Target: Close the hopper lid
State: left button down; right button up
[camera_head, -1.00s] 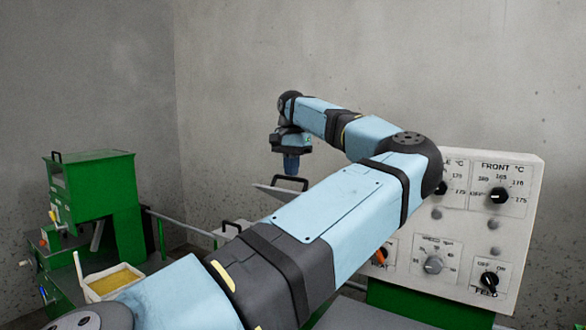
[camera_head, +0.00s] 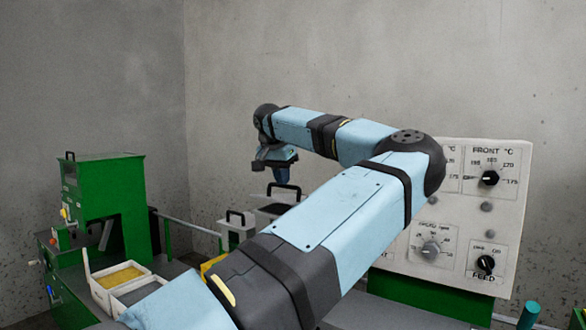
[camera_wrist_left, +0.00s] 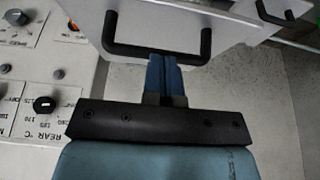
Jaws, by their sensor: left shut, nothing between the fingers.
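My left gripper (camera_head: 281,178) points down in the head view, its fingers shut and empty. A black bar handle (camera_head: 284,188) stands just below the fingertips, on a pale hopper lid that is mostly hidden behind my arm. A dark patch (camera_head: 277,209) shows under the handle; I cannot tell how far open the lid is. In the left wrist view the shut fingers (camera_wrist_left: 163,70) lie at the black handle (camera_wrist_left: 157,52) of the white lid (camera_wrist_left: 165,18), overlapping it in the picture; contact is unclear. My right gripper is not in view.
A second pale box with a black handle (camera_head: 235,216) stands to the left. A white control panel with knobs (camera_head: 465,205) stands at the right. A green machine (camera_head: 112,195) and white trays (camera_head: 120,278) are at the left. My left arm hides the middle.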

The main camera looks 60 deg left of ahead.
aim_at(284, 199)
pick_arm(q)
jog(key=shift+s+d+f+t+b, duration=0.15)
jog(key=shift+f+b, duration=0.15)
jog(key=shift+f, duration=0.2)
jog(key=shift+s+f+t+b, duration=0.15)
jog(key=shift+f+b, duration=0.15)
jog(key=shift+f, duration=0.15)
jog(key=shift+s+d+f+t+y+b, duration=0.2)
jog(key=shift+f+t+y+b, duration=0.3)
jog(key=shift+b, duration=0.55)
jog(key=shift+f, duration=0.2)
jog(key=shift+s, duration=0.1)
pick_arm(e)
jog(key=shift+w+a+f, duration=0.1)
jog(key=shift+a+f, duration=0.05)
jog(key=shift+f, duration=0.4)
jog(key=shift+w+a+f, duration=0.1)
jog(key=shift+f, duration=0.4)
pick_arm(q)
jog(key=shift+r, duration=0.1)
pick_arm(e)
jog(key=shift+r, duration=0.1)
